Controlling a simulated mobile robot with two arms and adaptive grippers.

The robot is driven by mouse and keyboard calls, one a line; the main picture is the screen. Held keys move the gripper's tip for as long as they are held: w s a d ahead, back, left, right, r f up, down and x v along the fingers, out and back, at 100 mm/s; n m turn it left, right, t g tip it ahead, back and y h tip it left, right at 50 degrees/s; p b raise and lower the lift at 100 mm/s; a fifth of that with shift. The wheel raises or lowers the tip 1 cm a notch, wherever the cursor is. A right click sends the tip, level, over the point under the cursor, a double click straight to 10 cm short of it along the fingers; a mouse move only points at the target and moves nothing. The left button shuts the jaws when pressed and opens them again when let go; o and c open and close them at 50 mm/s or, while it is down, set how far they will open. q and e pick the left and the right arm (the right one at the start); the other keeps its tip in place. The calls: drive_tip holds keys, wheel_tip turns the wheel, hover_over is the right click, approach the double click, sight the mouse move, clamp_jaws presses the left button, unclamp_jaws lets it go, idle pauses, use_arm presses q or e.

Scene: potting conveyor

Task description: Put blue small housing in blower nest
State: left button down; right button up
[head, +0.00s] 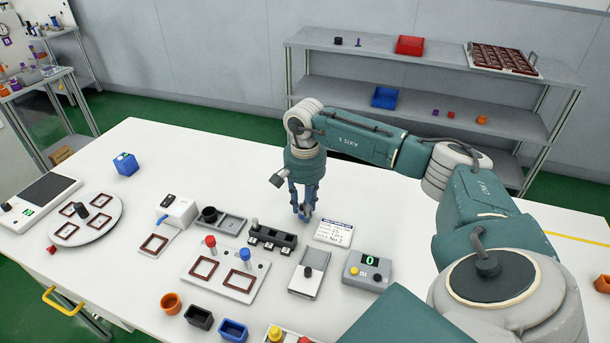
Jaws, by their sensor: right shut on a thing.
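My right gripper (304,212) points down above the middle of the table, behind the white label card. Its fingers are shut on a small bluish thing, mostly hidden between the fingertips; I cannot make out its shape. A white unit with a blue nozzle (178,212) stands at the left, and the brown-framed nest (155,244) in front of it looks empty. An open blue rectangular box (233,330) stands at the front edge, beside a black one (199,318). My left gripper is not in view.
A round turntable (85,221) with brown frames stands left of the nest. A two-frame fixture (225,277) with red and blue knobs, a dark rack (272,240) and a counter box (367,272) fill the centre.

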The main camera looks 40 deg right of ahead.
wheel_tip(320, 180, up, 19)
drive_tip(key=s+a+f+n, duration=0.3)
drive_tip(key=s+a+n, duration=0.1)
drive_tip(key=a, duration=0.4)
drive_tip(key=s+a+f+n, duration=0.3)
drive_tip(key=s+a+n, duration=0.1)
drive_tip(key=a, duration=0.4)
drive_tip(key=s+a+f+n, duration=0.3)
drive_tip(key=s+a, duration=0.3)
drive_tip(key=a, duration=0.3)
drive_tip(key=shift+n+b, duration=0.4)
drive_tip(key=shift+n, duration=0.4)
drive_tip(key=shift+d, duration=0.1)
